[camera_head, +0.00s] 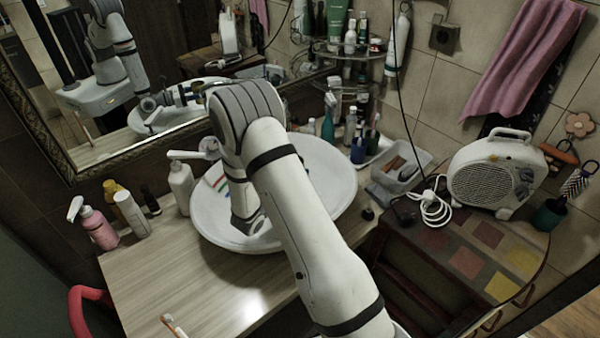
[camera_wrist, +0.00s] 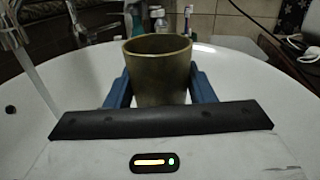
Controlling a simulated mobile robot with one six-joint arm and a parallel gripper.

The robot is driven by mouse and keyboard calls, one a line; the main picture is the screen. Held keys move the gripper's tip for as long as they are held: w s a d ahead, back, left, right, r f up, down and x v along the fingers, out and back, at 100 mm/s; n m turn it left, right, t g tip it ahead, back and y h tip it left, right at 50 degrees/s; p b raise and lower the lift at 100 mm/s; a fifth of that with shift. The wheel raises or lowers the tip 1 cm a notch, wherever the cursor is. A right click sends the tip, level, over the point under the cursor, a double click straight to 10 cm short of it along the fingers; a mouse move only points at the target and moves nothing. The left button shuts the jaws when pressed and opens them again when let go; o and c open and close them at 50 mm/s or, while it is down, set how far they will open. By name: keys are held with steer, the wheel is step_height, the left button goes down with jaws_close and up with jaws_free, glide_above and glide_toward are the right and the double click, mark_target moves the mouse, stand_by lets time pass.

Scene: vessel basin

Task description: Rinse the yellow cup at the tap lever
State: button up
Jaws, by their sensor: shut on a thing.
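The yellow cup (camera_wrist: 158,72), dull olive-yellow in this light, stands upright between the blue fingers of my gripper (camera_wrist: 160,88) in the wrist view. The gripper is shut on it, over the white basin (camera_wrist: 265,95). The metal tap (camera_wrist: 14,32) is at the upper left, and a pale stream of water (camera_wrist: 42,92) runs down from it, left of the cup and apart from it. In the head view the tap (camera_head: 208,147) shows at the back of the basin (camera_head: 335,178). There my arm hides the cup and fingers. I cannot make out the lever's position clearly.
A white pump bottle (camera_head: 181,188) stands left of the basin, with a pink bottle (camera_head: 97,227) further left. A grey bin (camera_head: 402,165) and a white heater (camera_head: 497,172) stand to the right. The wooden counter (camera_head: 190,275) in front is mostly clear.

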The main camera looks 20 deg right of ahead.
steer(key=w+a+f+b, duration=0.2)
steer(key=w+a+b, duration=0.1)
steer(key=w+a, duration=0.4)
steer(key=shift+w+f, duration=0.2)
steer(key=shift+w, duration=0.85)
steer(key=shift+a, duration=0.1)
steer(key=shift+d, duration=0.6)
steer(key=shift+a+b, duration=0.15)
steer(key=shift+b, duration=0.2)
steer(key=shift+a, duration=0.45)
steer(key=shift+d+b, duration=0.15)
steer(key=shift+b, duration=0.2)
steer(key=shift+d, duration=0.45)
